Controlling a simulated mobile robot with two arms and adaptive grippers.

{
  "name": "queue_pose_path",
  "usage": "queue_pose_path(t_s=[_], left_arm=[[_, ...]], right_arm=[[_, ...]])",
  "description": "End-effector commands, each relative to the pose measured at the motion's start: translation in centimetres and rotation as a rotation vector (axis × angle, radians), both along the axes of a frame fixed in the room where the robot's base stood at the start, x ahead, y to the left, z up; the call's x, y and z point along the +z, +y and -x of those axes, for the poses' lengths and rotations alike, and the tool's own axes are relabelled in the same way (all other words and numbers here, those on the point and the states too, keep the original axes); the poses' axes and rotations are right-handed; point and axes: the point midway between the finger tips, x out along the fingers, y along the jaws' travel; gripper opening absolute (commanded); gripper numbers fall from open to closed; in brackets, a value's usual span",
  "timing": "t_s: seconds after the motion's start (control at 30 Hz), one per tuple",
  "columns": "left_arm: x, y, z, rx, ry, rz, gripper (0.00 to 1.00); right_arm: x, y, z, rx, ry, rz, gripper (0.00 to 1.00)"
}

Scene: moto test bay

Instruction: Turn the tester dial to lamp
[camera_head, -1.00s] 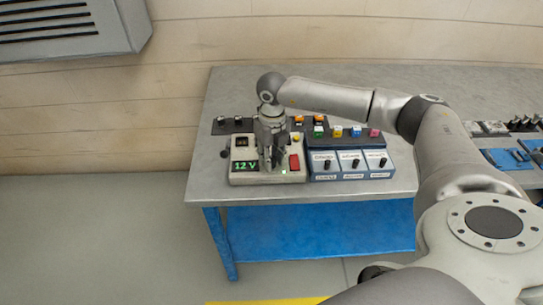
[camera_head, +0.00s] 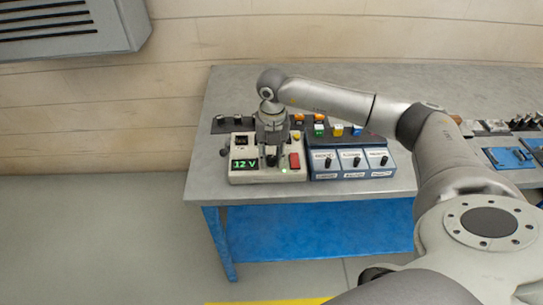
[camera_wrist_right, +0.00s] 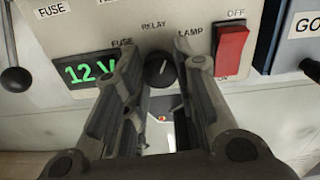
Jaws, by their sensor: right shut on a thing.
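The tester (camera_head: 240,178) is a cream box on the bench with a green display reading 12 V. Its round black dial (camera_wrist_right: 160,70) sits below the word RELAY, with FUSE to the left and LAMP to the right. The dial's white mark points up, roughly at RELAY with a slight lean to the right. My right gripper (camera_head: 272,162) reaches down over the tester. In the right wrist view its two fingers stand on either side of the dial, shut on it. My left gripper is not in view.
A red OFF/ON switch (camera_wrist_right: 231,50) sits just right of the dial. A blue box with several knobs (camera_head: 350,162) stands beside the tester. Coloured blocks (camera_head: 338,130) stand behind. The bench front edge is clear.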

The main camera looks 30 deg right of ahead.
Motion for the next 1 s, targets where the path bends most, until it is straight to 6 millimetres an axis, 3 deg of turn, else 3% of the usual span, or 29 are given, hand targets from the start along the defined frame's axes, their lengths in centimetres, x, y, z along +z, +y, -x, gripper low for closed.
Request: queue_pose_path(t_s=[0.5, 1.0], left_arm=[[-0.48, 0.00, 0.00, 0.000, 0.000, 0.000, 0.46], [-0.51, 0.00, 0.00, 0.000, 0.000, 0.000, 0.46]], right_arm=[[0.12, -0.06, -0.09, -0.333, -0.004, 0.000, 0.03], [0.16, -0.10, -0.09, -0.392, -0.004, 0.002, 0.03]])
